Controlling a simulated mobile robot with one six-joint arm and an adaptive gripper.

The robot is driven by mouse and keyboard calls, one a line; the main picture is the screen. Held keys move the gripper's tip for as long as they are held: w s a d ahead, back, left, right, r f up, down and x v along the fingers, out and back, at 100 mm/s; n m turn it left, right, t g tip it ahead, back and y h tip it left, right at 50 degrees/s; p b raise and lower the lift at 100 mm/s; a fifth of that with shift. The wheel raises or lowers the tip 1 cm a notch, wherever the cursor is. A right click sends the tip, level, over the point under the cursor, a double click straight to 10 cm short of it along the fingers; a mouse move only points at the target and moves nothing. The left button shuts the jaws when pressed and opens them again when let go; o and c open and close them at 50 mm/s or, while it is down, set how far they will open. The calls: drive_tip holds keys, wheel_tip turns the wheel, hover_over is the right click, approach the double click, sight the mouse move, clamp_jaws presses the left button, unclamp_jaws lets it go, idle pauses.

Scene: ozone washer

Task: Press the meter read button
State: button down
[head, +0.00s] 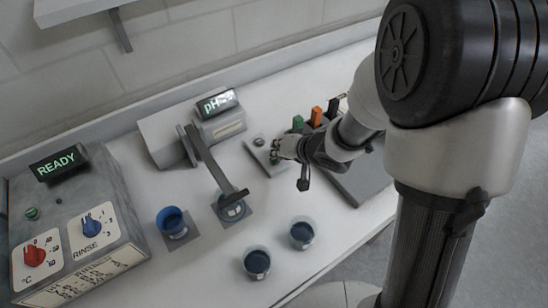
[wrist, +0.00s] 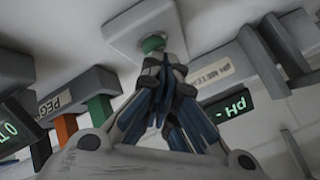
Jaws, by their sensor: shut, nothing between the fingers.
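A green round button (wrist: 153,43) sits on a small pale plate in the wrist view. The same plate (head: 254,153) lies on the bench in the head view, with a grey round knob at its far end. My gripper (head: 277,150) is shut and empty, its fingertips at the right side of the plate. In the wrist view the fingertips (wrist: 164,60) overlap the near edge of the green button; I cannot tell whether they touch it. The pH meter (head: 216,117) stands behind, its screen reading "pH" with dashes (wrist: 230,106).
An arm with a probe reaches over a blue-filled cup (head: 231,207). A blue cup (head: 173,223) and two dark-filled cups (head: 257,263) (head: 301,234) stand in front. Green (head: 298,123) and orange (head: 316,116) blocks are close to my gripper. A washer panel (head: 57,167) reads "READY".

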drive_tip(key=shift+f, duration=0.15)
idle(0.4)
drive_tip(key=shift+r+p, duration=0.9)
drive_tip(key=shift+p, duration=0.25)
wheel_tip(320, 180, up, 5)
drive_tip(key=p, duration=0.5)
drive_tip(key=shift+p, duration=0.35)
